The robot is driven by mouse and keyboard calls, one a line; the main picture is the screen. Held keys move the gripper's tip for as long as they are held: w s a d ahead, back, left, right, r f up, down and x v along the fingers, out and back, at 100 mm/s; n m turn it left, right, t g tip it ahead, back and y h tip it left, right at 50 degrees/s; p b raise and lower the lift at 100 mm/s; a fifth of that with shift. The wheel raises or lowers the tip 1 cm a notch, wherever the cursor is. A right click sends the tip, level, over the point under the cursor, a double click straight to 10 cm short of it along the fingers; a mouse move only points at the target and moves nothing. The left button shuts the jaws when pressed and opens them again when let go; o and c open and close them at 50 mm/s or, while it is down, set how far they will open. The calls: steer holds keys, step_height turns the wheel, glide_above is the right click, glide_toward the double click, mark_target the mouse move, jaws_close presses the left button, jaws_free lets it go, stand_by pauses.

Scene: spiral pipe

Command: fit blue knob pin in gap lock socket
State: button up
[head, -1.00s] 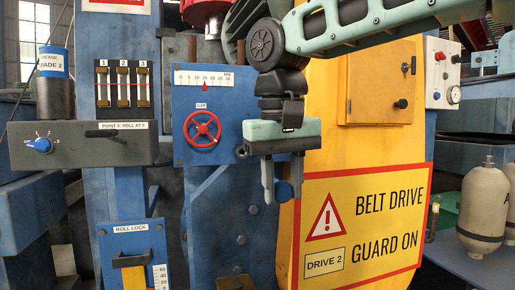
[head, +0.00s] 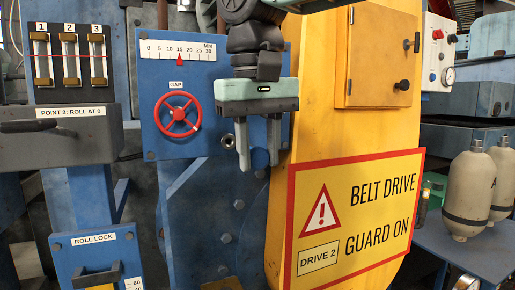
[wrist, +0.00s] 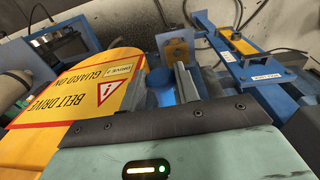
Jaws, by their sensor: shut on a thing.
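The blue knob pin (head: 259,158) is held between the fingertips of my gripper (head: 258,162); the fingers hide part of it in the head view. In the wrist view the blue knob (wrist: 162,88) shows between the fingers. Its pin end is not clearly visible. The gap lock socket (head: 228,141) is a small dark round hole with a metal rim at the lower right of the blue GAP panel (head: 205,95). My gripper hangs fingers-down just right of the socket and in front of it, with the tips a little lower in the picture. The pin is apart from the socket.
A red handwheel (head: 178,115) and a 0–30 scale (head: 180,50) are on the GAP panel. The yellow belt guard (head: 310,120) stands close at the right of my gripper. A grey ROLL AT 0 box (head: 60,135) and the ROLL LOCK plate (head: 95,255) are at left.

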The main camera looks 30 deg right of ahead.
steer(key=shift+r, duration=0.1)
steer(key=shift+w+d+p, duration=0.2)
steer(key=shift+w+p, duration=1.15)
steer(key=shift+w, duration=1.4)
steer(key=shift+w+d+p, duration=0.15)
steer(key=shift+w+p, duration=1.25)
steer(key=shift+w, duration=1.05)
steer(key=o, duration=1.2)
